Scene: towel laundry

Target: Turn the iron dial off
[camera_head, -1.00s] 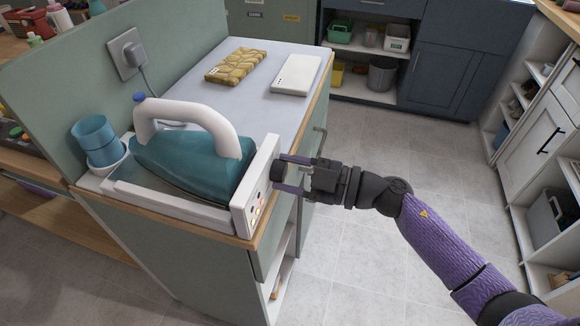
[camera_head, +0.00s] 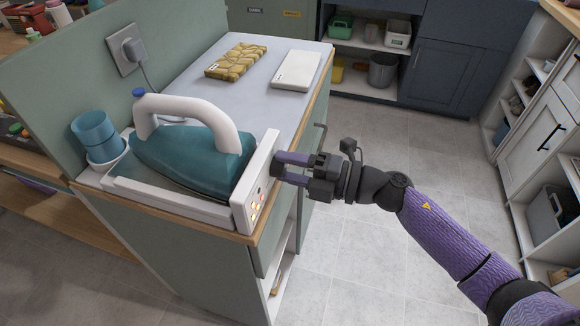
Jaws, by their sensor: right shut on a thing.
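A teal iron (camera_head: 190,155) with a white handle rests in a white station (camera_head: 165,197) at the near end of the counter. The station's upright front panel (camera_head: 262,180) has several small lit lights low on its face. My right gripper (camera_head: 282,168) is at the upper part of this panel. It is shut on the dark iron dial (camera_head: 276,168), which is mostly hidden between the fingers. My left gripper is not in view.
A blue cup (camera_head: 95,135) stands left of the iron. A patterned gold box (camera_head: 236,62) and a white box (camera_head: 297,70) lie farther back on the counter (camera_head: 262,105). The tiled floor (camera_head: 400,150) right of the counter is clear.

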